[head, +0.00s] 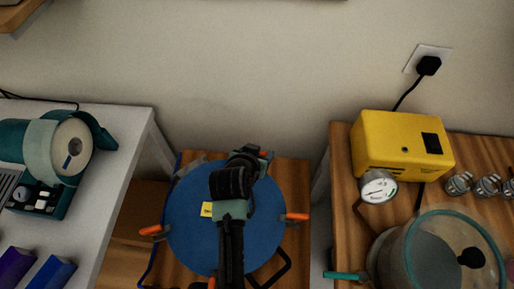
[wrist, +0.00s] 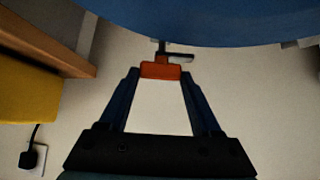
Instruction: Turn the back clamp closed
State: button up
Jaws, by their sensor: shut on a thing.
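The blue round lid (head: 185,235) sits below my arm in the head view, and its edge also shows at the top of the wrist view (wrist: 230,25). The back clamp has an orange handle (wrist: 160,70) and a grey metal piece at the lid's edge. My gripper (wrist: 160,76) is shut on this handle, one finger on each side. In the head view my gripper (head: 252,156) is at the lid's back edge, and only a bit of the orange handle (head: 263,154) shows. My arm hides the middle of the lid.
Orange-handled clamps are at the lid's left (head: 150,230) and right (head: 297,216). A yellow pump box (head: 385,135) with a gauge (head: 378,187) and a clear-lidded pot (head: 440,250) stand on the right wooden bench. A white table (head: 110,190) is at left. The wall is behind.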

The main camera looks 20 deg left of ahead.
jog(key=n+y, duration=0.1)
jog(key=n+y+p, duration=0.1)
jog(key=n, duration=0.1)
jog(key=shift+d+n+y, duration=0.25)
jog(key=shift+n+y, duration=0.05)
jog(key=shift+y, duration=0.1)
jog(key=n+g+y, duration=0.1)
jog(key=n+y+b, duration=0.1)
jog(key=n, duration=0.1)
jog(key=shift+w+d+f+n+g, duration=0.2)
jog(key=shift+n+g, duration=0.1)
jog(key=shift+g, duration=0.1)
jog(key=n+g+y+b, duration=0.1)
jog(key=n+b, duration=0.1)
jog(key=n+g+y+b, duration=0.2)
jog(key=n+b, duration=0.1)
jog(key=shift+w+d, duration=0.1)
jog(key=shift+w, duration=0.1)
jog(key=n+g+y+b, duration=0.1)
jog(key=n+g+b, duration=0.1)
jog(key=n+b, duration=0.1)
jog(key=shift+r+b, duration=0.1)
jog(key=shift+b, duration=0.2)
jog(key=shift+n+g, duration=0.3)
jog(key=shift+n, duration=0.1)
jog(key=o, duration=1.4)
jog(key=shift+r, duration=0.1)
